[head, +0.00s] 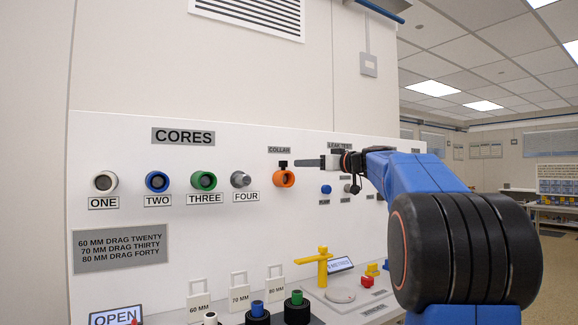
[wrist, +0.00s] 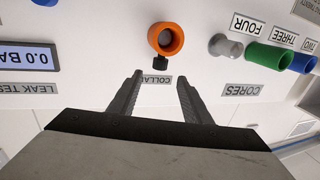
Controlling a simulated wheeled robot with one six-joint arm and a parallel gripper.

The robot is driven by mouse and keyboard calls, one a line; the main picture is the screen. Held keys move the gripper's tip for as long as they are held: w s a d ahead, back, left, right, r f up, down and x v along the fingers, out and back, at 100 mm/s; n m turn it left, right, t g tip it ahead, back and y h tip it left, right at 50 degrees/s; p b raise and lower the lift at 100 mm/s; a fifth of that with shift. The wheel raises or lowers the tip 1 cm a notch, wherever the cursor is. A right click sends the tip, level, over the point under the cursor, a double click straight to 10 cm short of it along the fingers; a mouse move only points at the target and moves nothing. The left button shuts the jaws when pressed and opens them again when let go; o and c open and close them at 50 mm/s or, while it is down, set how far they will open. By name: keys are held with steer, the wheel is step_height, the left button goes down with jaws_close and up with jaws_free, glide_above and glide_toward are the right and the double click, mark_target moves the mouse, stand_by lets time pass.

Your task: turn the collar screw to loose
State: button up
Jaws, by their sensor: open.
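The orange collar (head: 284,179) sits on the white wall panel under the COLLAR label (head: 279,150). Its small black screw (head: 283,163) stands up from the collar's top. In the wrist view, which is upside down, the orange collar (wrist: 178,41) is at top centre and the black screw (wrist: 159,63) is below it. My gripper (head: 297,163) is just right of the screw in the head view. In the wrist view my gripper (wrist: 160,77) is open and empty, its fingers spread either side of the screw's line. The screw appears just beyond the fingertips.
Coloured cores ONE (head: 105,181), TWO (head: 157,181), THREE (head: 204,181) and FOUR (head: 240,179) stick out left of the collar. A yellow T-shaped handle (head: 322,262) stands below. The leak test display (wrist: 27,57) shows in the wrist view. The panel around the collar is clear.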

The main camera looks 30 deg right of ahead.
mark_target(286, 164)
steer(key=x, duration=0.9)
steer(key=shift+w+a, duration=0.15)
steer(key=shift+w, duration=0.05)
steer(key=shift+c, duration=0.2)
steer(key=c, duration=1)
